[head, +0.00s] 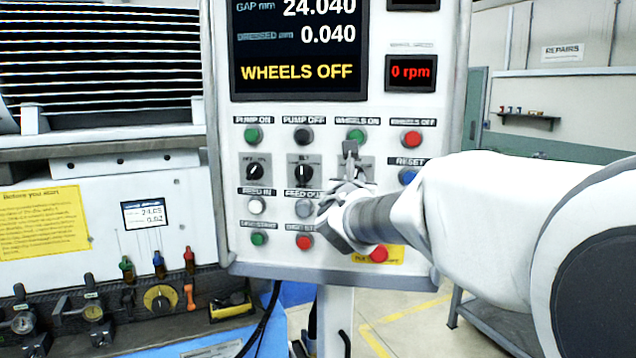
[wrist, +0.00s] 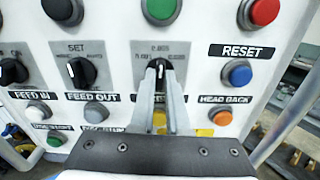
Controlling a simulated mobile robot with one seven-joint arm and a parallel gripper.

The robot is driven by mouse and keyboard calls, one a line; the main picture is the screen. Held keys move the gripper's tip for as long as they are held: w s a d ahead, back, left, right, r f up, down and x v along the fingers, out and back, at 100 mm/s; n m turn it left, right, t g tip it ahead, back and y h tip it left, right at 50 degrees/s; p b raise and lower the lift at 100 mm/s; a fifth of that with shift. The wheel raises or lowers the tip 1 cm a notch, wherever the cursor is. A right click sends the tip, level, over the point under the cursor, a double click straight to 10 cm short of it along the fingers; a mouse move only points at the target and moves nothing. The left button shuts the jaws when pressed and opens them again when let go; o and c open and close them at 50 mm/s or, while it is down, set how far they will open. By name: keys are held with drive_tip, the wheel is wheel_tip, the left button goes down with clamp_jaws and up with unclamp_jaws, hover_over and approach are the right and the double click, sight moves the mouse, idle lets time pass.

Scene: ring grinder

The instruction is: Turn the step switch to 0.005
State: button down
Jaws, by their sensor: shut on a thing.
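The step switch (wrist: 159,65) is a black knob on a grey plate (wrist: 146,48), in the upper middle of the wrist view. My gripper (wrist: 161,78) is shut on this knob, with one grey finger on each side. The knob's white mark points roughly up in the picture. The small print on the plate is too blurred to read. In the head view, my gripper (head: 350,160) reaches the panel below the green WHEELS ON button (head: 357,136) and covers most of the switch and its plate (head: 366,168).
Left of the switch is another black knob (head: 304,172). A red button on a yellow plate (head: 396,256) sits low on the panel. The display (head: 300,50) reads WHEELS OFF.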

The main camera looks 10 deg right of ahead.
drive_tip(key=shift+n, duration=0.4)
drive_tip(key=c, duration=0.9)
unclamp_jaws()
drive_tip(key=b+v, duration=0.1)
drive_tip(key=v, duration=1.6)
drive_tip(key=shift+s+b, duration=0.25)
drive_tip(key=shift+b, duration=0.1)
drive_tip(key=shift+a, duration=0.1)
